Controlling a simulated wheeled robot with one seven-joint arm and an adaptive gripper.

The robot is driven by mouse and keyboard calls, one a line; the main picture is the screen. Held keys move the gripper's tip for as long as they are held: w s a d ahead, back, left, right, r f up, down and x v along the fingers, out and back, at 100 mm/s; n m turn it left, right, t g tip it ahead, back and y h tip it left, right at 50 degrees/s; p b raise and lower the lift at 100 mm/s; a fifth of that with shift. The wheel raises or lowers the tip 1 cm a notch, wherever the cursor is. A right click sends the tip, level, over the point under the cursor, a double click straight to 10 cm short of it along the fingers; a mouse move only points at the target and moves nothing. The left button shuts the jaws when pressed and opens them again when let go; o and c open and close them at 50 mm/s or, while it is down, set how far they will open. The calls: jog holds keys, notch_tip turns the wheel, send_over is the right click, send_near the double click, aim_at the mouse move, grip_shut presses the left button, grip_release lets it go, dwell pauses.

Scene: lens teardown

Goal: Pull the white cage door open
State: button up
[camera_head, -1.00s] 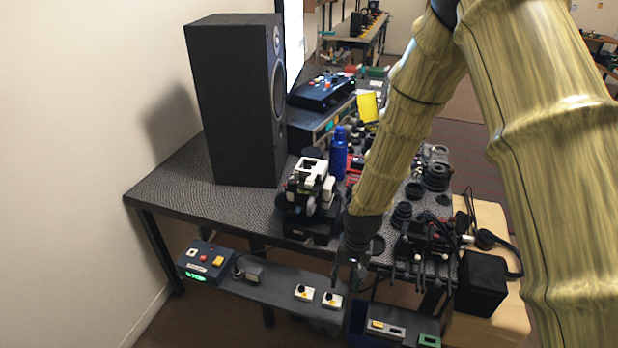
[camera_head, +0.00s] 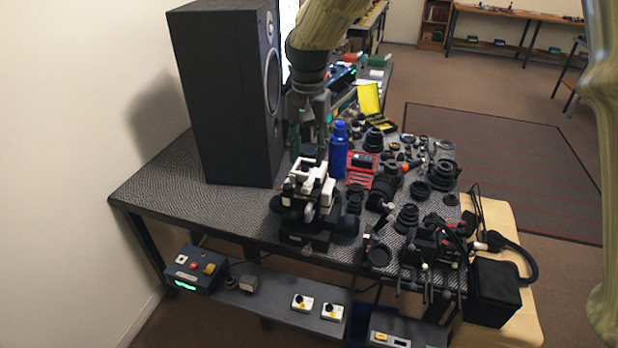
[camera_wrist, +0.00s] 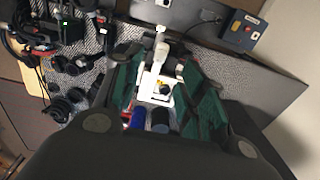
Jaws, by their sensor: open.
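The white cage door (camera_head: 308,174) is a white frame on a black device (camera_head: 303,235) standing on the dark textured table. It also shows in the wrist view as a white upright part (camera_wrist: 157,82) between my fingers. My gripper (camera_head: 308,142) is just behind and above the device, pointing down. In the wrist view my gripper (camera_wrist: 160,72) has its green fingers spread, one on each side of the white part. I cannot tell whether either finger touches it. The view along the fingers hides part of the device.
A tall black speaker (camera_head: 228,95) stands left of my gripper. A blue bottle (camera_head: 339,152) stands close on its right. Several lens parts (camera_head: 405,215) crowd the table's right side. Switch boxes sit on a lower shelf (camera_head: 262,300). The table's left end is bare.

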aim_at(307, 185)
jog(key=f, duration=0.3)
jog(key=f+p, duration=0.1)
jog(key=f, duration=0.5)
jog(key=shift+w+a+f+p, duration=0.15)
jog(key=shift+w+f+p, duration=0.15)
jog(key=shift+p, duration=0.05)
jog(key=shift+s, duration=0.1)
grip_shut()
